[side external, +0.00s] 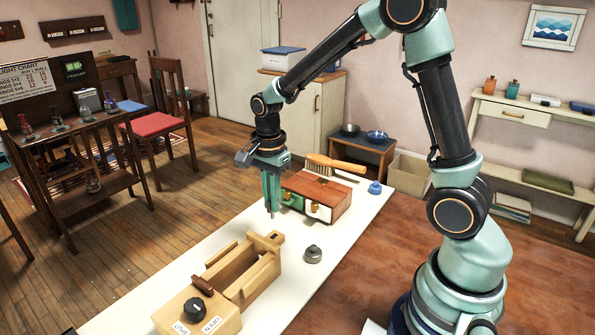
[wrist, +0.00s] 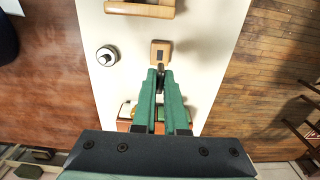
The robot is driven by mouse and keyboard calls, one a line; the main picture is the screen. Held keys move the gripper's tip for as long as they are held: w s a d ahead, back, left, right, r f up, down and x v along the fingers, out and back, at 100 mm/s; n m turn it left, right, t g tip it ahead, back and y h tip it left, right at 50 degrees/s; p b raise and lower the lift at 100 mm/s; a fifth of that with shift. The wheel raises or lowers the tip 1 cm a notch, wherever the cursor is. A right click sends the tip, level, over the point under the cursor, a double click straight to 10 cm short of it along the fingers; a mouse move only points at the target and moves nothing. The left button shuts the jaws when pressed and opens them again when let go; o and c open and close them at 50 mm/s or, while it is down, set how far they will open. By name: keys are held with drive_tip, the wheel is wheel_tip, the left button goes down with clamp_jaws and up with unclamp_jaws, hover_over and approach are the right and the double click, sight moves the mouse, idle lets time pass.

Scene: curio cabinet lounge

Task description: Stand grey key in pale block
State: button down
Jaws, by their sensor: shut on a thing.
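My gripper (side external: 271,205) points straight down above the white table; it also shows in the wrist view (wrist: 161,78). Its green fingers are shut on the grey key (wrist: 161,72), a small dark piece mostly hidden between them. The key's lower end (side external: 271,215) shows below the fingertips in the side view. The pale block (side external: 264,241) is a small wooden block on the table. In the wrist view, the block (wrist: 161,46) has a dark slot on top, just beyond the fingertips. The key appears apart from the block.
An open wooden box (side external: 245,274) stands near the block, with a black knob (side external: 198,310) at its near end. A round grey piece (side external: 313,254) lies to the right. A brown-topped case (side external: 318,190) with a brush (side external: 335,166) stands behind the gripper. A blue knob (side external: 375,187) sits farther back.

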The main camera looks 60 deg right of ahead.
sight(273, 218)
drive_tip(key=shift+f, duration=3.25)
drive_tip(key=c, duration=0.9)
unclamp_jaws()
wheel_tip(273, 218, up, 12)
